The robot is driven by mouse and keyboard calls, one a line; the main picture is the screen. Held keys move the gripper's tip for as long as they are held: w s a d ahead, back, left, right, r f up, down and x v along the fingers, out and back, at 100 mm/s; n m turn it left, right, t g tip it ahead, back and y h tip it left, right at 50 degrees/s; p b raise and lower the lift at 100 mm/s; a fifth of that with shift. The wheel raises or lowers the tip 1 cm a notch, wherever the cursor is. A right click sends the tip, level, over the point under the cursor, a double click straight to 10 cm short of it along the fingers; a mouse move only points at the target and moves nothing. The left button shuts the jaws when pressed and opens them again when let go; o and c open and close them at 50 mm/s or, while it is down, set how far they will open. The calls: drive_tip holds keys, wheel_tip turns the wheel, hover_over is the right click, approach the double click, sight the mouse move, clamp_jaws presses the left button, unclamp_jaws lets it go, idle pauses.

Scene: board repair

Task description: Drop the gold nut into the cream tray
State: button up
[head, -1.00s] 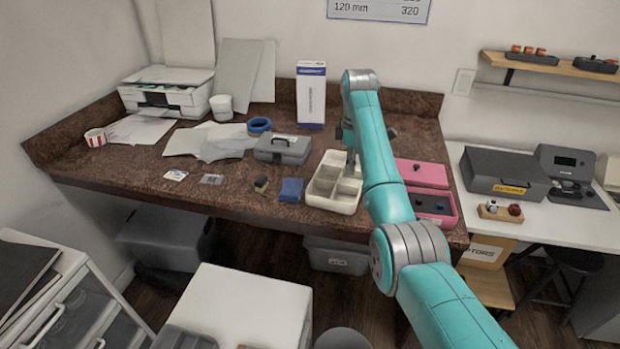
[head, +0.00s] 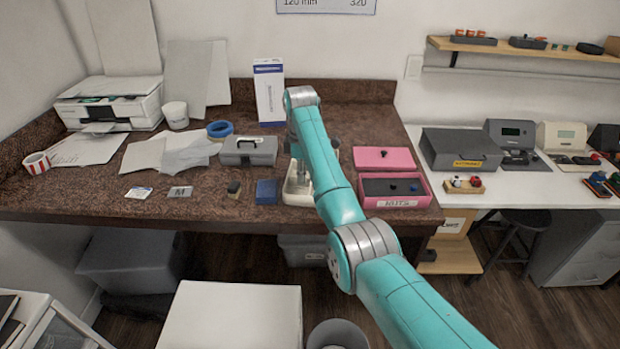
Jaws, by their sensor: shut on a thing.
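The cream tray (head: 293,198) stands near the front edge of the brown counter, between a blue box and the pink NUTS box. My teal arm hides much of it, including most of its compartments. My gripper (head: 299,172) points down over the tray, partly hidden behind my arm. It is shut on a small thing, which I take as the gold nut. The nut itself is too small and hidden to make out, and I cannot tell which compartment is under it.
The pink NUTS box (head: 395,191) stands open to the right of the tray. A tall white box (head: 269,95) stands behind.

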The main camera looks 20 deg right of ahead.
drive_tip(key=shift+f, duration=0.45)
drive_tip(key=o, duration=0.9)
drive_tip(key=shift+r, duration=0.1)
wheel_tip(320, 180, up, 7)
drive_tip(key=shift+r, duration=0.15)
